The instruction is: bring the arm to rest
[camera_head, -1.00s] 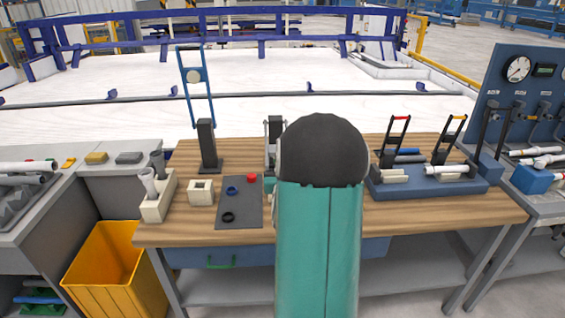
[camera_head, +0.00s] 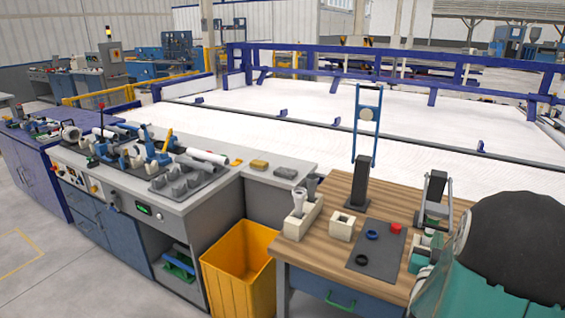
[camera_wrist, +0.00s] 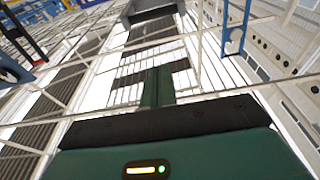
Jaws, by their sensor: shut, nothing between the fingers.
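My arm (camera_head: 510,250) shows at the lower right of the head view as a teal link with a dark rounded cap. It covers the right part of the wooden workbench (camera_head: 300,251). My gripper (camera_wrist: 158,86) shows in the wrist view, with its teal body and dark band at the bottom. Its green fingers are together in the middle, shut and empty. Behind it are roof beams and bright panels, so the wrist camera faces upward. The gripper's fingers cannot be made out in the head view.
The workbench bears a pale block with grey pipes (camera_head: 302,217), a small pale block (camera_head: 341,226), a dark mat (camera_head: 378,262) with rings, and a tall blue-framed stand (camera_head: 360,195). A yellow bin (camera_head: 238,270) stands left of it. A grey counter (camera_head: 218,193) with tools extends left.

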